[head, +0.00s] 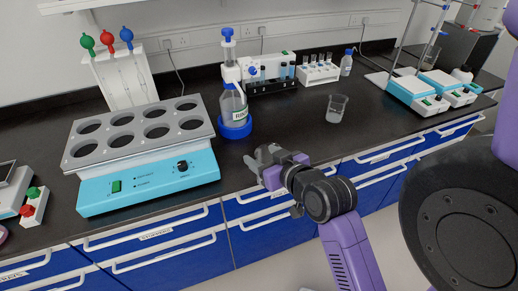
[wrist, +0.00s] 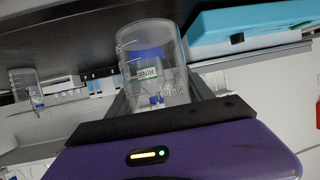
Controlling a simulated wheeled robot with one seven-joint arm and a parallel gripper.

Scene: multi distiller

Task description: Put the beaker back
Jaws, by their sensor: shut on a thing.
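A clear glass beaker (wrist: 150,60) with printed markings stands between the fingers of my gripper (wrist: 160,92) in the wrist view, and the gripper is shut on it. In the head view my gripper (head: 264,158) is in front of the bench's front edge, left of centre; the held beaker is hard to make out there. A second clear beaker (head: 337,108) stands upright on the black bench top, right of and behind my gripper. It also shows at the left of the wrist view (wrist: 24,84).
A blue water bath (head: 148,182) with round openings is left of my gripper. A dispenser bottle in a blue base (head: 235,126) stands just behind it. Tube racks (head: 318,73) are farther back; blue hotplates (head: 420,90) are at right. Bare bench (head: 290,128) lies around the second beaker.

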